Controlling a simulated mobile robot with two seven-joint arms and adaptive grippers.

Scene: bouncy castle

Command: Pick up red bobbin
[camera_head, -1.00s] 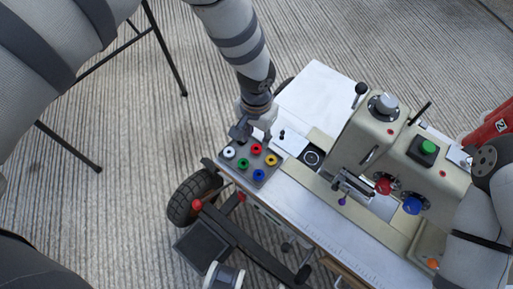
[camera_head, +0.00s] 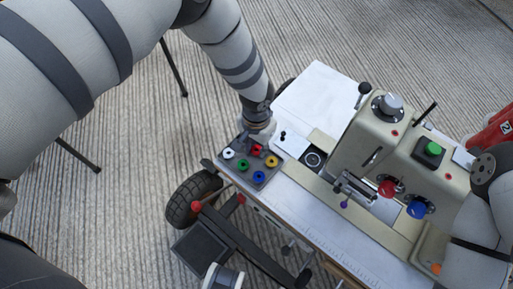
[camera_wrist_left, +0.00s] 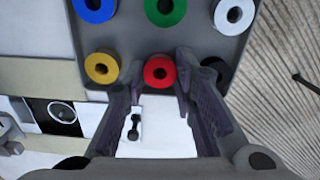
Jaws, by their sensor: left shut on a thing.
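The red bobbin (camera_head: 257,150) is at the tray's back row in the head view, between the black and yellow ones. My left gripper (camera_head: 254,144) is down over it, partly covering it. In the left wrist view, the red bobbin (camera_wrist_left: 160,71) lies between the two fingertips of my left gripper (camera_wrist_left: 157,74), which is shut on it. The bobbin is still level with its neighbours; whether it is lifted at all I cannot tell. My right gripper is not in view; only part of the right arm shows at the right edge.
The grey tray (camera_wrist_left: 124,40) also holds yellow (camera_wrist_left: 102,68), blue (camera_wrist_left: 94,8), green (camera_wrist_left: 166,9), white (camera_wrist_left: 234,14) and black (camera_wrist_left: 215,70) bobbins close by. A beige sewing machine (camera_head: 365,130) stands to the right on the white table (camera_head: 318,95).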

